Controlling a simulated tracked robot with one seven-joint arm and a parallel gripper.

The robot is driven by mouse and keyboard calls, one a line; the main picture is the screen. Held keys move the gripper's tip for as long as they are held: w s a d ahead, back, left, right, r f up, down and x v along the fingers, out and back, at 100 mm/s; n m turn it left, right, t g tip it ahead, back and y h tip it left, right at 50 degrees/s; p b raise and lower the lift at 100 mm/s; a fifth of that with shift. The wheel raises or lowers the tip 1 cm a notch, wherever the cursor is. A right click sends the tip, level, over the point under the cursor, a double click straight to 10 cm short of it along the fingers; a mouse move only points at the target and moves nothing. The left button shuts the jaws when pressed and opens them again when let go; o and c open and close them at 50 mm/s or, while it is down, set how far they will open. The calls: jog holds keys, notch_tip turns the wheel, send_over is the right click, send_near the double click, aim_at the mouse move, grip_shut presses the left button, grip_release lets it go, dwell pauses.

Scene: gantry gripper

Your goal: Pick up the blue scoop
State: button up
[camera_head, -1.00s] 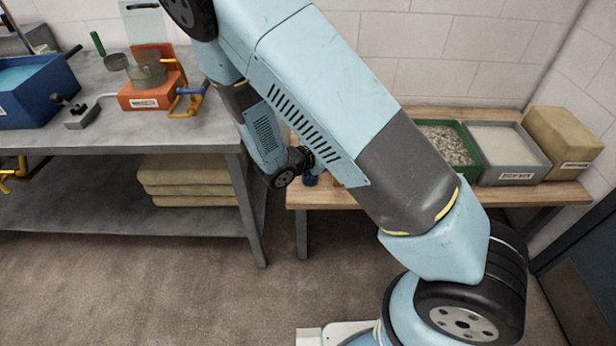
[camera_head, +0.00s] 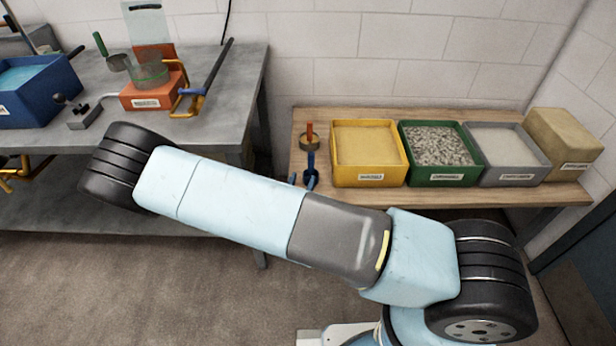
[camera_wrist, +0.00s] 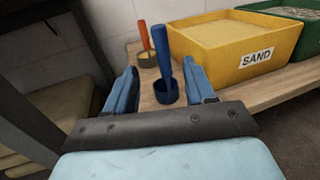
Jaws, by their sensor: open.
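The blue scoop (camera_wrist: 166,90) stands on the wooden bench with its handle upright and its round cup at the bottom. In the head view its handle (camera_head: 311,162) shows near the bench's left end. My gripper (camera_wrist: 160,68) is open in the wrist view, one blue finger on each side of the scoop's image. The scoop appears between and slightly beyond the fingertips, with a gap on both sides; I see no contact. In the head view my arm hides most of the gripper; small blue parts show beside the scoop.
An orange-handled scoop (camera_wrist: 145,42) stands just behind the blue one. The yellow sand box (camera_wrist: 235,45) is close on the right, with the green gravel box (camera_head: 438,150) and a grey box (camera_head: 505,155) farther right. A grey workbench (camera_head: 225,110) stands left.

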aim_at(313, 156)
jog(key=x, duration=1.2)
jog(key=shift+w+d, duration=0.2)
jog(key=shift+w, duration=0.15)
jog(key=c, duration=1)
